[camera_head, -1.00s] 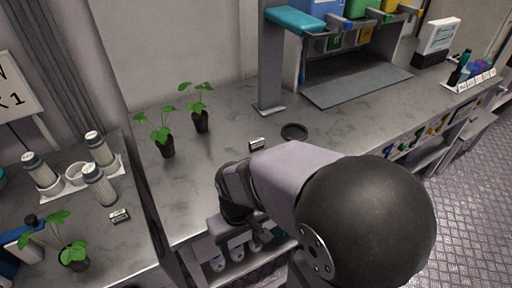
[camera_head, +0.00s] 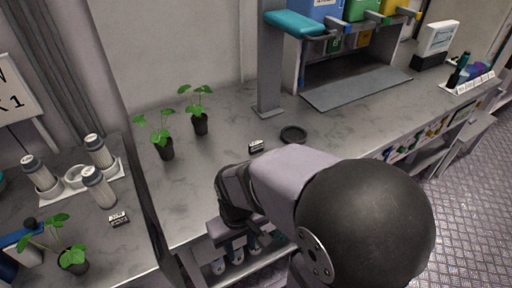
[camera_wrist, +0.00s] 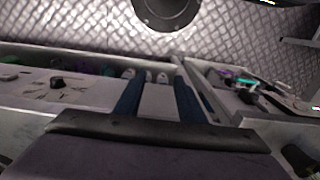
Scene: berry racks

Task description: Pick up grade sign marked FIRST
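Two small black-and-white signs show in the head view. One sign (camera_head: 256,146) stands on the main counter behind my arm, left of a black round dish. The other sign (camera_head: 119,219) lies on the left counter near the white cylinders. Their lettering is too small to read, so I cannot tell which says FIRST. My gripper (camera_wrist: 158,88) shows in the wrist view as two dark blue fingers, apart, with nothing held between them. In the head view my arm's forearm hides much of the gripper, which is low near the counter's front edge.
Two potted seedlings (camera_head: 165,148) stand on the main counter (camera_head: 225,150). A grey post (camera_head: 268,75) and a bin rack (camera_head: 330,65) stand behind. The black dish (camera_head: 293,134) is beside the sign. White-and-blue items (camera_head: 236,253) sit on a shelf below the counter edge.

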